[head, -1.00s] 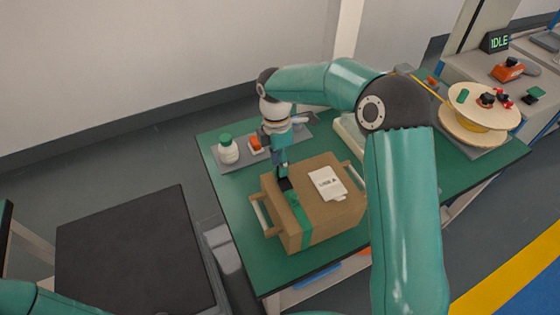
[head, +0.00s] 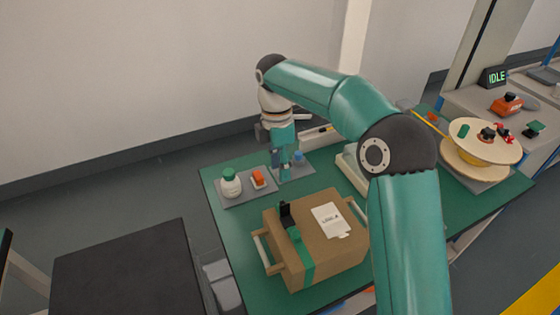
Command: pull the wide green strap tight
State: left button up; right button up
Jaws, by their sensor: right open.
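The wide green strap (head: 304,259) runs over the top and down the front side of a brown box (head: 338,255) on the green table. A black buckle or clip (head: 286,212) stands up on the strap near the box's back edge. My right gripper (head: 285,165) is behind the box, above the grey tray area, and apart from the strap. It is open, and I see nothing held in it. Its fingers are small in the view. My left gripper is not in view.
A white bottle with a green cap (head: 230,183) and a small orange item (head: 258,178) stand on a grey tray at the back left. A cable spool (head: 480,147) stands at the right. A white label (head: 332,220) lies on the box. Bare table (head: 235,225) shows left of the box.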

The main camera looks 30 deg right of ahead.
aim_at(295, 233)
jog(key=k, duration=1)
